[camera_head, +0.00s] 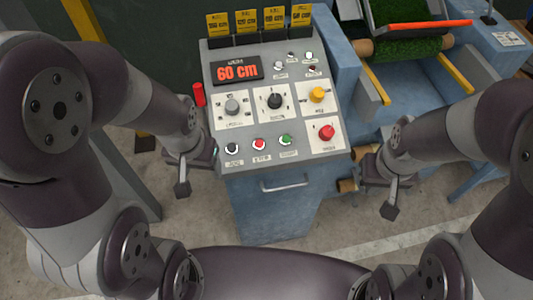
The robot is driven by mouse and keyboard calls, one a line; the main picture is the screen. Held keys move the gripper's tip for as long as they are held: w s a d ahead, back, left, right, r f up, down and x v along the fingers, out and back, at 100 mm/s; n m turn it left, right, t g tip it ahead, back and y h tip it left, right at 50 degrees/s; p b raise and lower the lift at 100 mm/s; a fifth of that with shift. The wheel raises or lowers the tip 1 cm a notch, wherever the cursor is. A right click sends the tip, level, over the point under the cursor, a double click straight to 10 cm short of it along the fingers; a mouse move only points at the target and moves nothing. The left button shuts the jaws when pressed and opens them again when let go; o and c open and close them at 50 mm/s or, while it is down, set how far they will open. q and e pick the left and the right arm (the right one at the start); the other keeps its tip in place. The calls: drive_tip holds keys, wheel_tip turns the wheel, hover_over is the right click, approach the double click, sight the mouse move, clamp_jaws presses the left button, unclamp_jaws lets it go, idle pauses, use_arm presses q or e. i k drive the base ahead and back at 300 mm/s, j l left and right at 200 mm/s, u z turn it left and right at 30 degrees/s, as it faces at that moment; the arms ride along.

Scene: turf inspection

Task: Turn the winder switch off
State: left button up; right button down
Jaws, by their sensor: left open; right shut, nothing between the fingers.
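The grey control panel (255,180) stands in the centre with a display (237,71) reading 60 cm. It carries a grey knob (232,107), a black knob (274,101), a yellow knob (317,95) and a red knob (326,132) on white plates. The labels are too small to read, so I cannot tell which is the winder switch. My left gripper (197,171) is open at the panel's lower left, beside its edge. My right gripper (390,207) is shut and empty, to the right of the blue cabinet and apart from the knobs.
A red cylinder (199,94) sticks out at left. Yellow cards (246,22) stand on top. A blue machine with a turf roll (408,48) is at right.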

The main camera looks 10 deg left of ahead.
sight(325, 133)
drive_tip(key=i+l+u, duration=0.1)
drive_tip(key=l+u, duration=0.2)
drive_tip(key=l, duration=0.3)
drive_tip(key=l+u, duration=0.3)
drive_tip(key=l, duration=0.35)
